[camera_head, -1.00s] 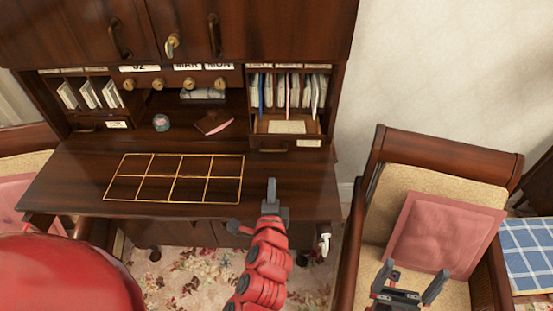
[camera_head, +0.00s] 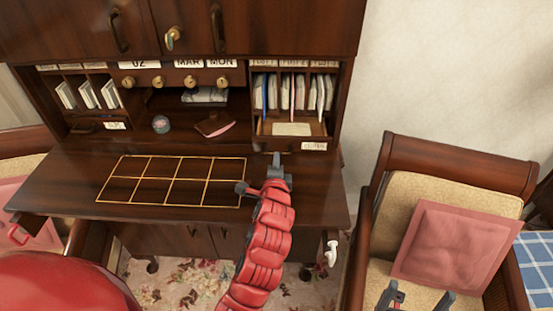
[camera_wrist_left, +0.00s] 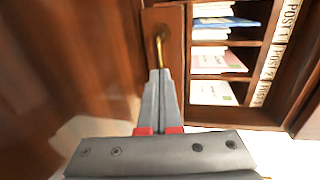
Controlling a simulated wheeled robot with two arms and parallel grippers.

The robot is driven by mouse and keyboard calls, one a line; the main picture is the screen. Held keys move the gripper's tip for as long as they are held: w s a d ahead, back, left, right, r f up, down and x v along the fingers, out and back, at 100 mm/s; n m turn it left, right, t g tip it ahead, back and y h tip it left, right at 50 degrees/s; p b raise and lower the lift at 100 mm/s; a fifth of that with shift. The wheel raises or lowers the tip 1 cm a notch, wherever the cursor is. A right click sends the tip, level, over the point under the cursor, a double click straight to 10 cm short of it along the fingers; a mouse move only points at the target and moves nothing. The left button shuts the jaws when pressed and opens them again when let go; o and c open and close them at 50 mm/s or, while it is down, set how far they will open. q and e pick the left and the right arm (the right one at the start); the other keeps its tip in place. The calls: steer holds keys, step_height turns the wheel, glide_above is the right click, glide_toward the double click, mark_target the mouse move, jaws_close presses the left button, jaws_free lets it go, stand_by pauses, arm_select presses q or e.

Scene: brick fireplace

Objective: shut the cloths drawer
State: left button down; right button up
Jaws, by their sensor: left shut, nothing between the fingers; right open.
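The cloths drawer (camera_head: 314,146) is at the lower right of the desk's shelf unit. It stands out from the unit, with a pale flat item visible inside it. Its dark front has a white label and a brass handle, and the handle shows in the left wrist view (camera_wrist_left: 160,36). My left gripper (camera_head: 277,157) is shut and empty, just in front of the drawer front, left of the label. In the left wrist view its fingertips (camera_wrist_left: 160,74) are at the handle's near end; I cannot tell whether they touch. My right gripper (camera_head: 417,299) is open, at the bottom edge by the chair.
The desktop (camera_head: 70,180) has a gold-lined grid and is otherwise clear. A glass ball (camera_head: 161,124) and a pink-edged dark item (camera_head: 215,127) lie at its back. Letter slots (camera_head: 292,92) are above the drawer. A wooden chair with a pink cushion (camera_head: 445,245) stands to the right.

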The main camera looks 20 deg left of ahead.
mark_target(277, 142)
arm_select(q)
steer(key=shift+w, duration=0.1)
steer(key=x, duration=0.3)
steer(key=r+x, duration=0.1)
steer(key=x, duration=0.4)
steer(key=shift+w+a+r+b, duration=0.15)
steer(key=shift+w+b, duration=0.2)
steer(key=shift+w, duration=0.2)
steer(key=shift+r, duration=0.25)
steer(key=shift+s, duration=0.1)
